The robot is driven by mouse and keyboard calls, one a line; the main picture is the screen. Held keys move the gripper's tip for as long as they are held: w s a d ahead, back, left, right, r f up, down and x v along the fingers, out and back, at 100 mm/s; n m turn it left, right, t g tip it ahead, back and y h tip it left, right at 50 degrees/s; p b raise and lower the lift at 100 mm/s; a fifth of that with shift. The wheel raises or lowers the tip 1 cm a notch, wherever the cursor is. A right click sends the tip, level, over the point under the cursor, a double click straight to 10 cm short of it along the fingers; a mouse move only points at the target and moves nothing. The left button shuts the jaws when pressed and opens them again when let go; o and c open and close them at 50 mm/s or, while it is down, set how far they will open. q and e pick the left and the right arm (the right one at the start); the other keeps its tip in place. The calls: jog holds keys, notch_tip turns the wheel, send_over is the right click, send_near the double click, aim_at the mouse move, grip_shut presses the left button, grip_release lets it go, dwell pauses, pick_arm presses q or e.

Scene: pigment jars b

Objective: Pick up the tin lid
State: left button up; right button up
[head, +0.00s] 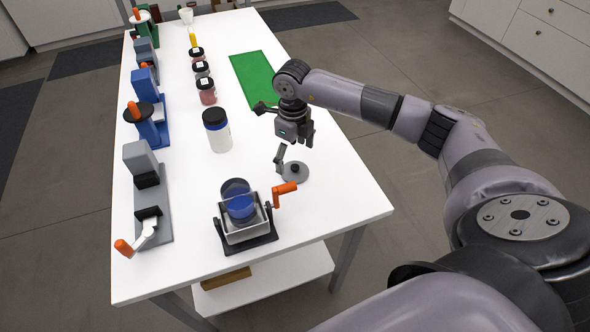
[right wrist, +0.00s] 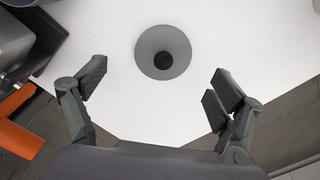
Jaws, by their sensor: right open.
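The tin lid is a flat grey disc (head: 295,173) with a black knob in its middle. It lies on the white table near the right edge, and it also shows at the top middle of the right wrist view (right wrist: 180,60). My right gripper (head: 293,148) is open and empty above the table, just over the lid's far side in the head view. In the right wrist view its two fingers (right wrist: 156,84) are spread wide, with the lid beyond the tips and apart from them. My left gripper is not in view.
A device with a blue drum and orange handle (head: 245,232) stands left of the lid, close by. A white jar with a black cap (head: 217,130), small jars (head: 206,92), a green mat (head: 252,75) and several bench tools (head: 148,185) stand on the table (head: 330,210).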

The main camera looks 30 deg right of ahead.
aim_at(295, 168)
jog(key=f, duration=0.3)
jog(key=f+p, duration=0.1)
jog(key=f, duration=0.1)
jog(key=shift+d, duration=0.3)
jog(key=c, duration=1)
jog(key=shift+s+f, duration=0.15)
jog(key=shift+s, duration=0.05)
jog(key=c, duration=0.5)
jog(key=shift+a, duration=0.1)
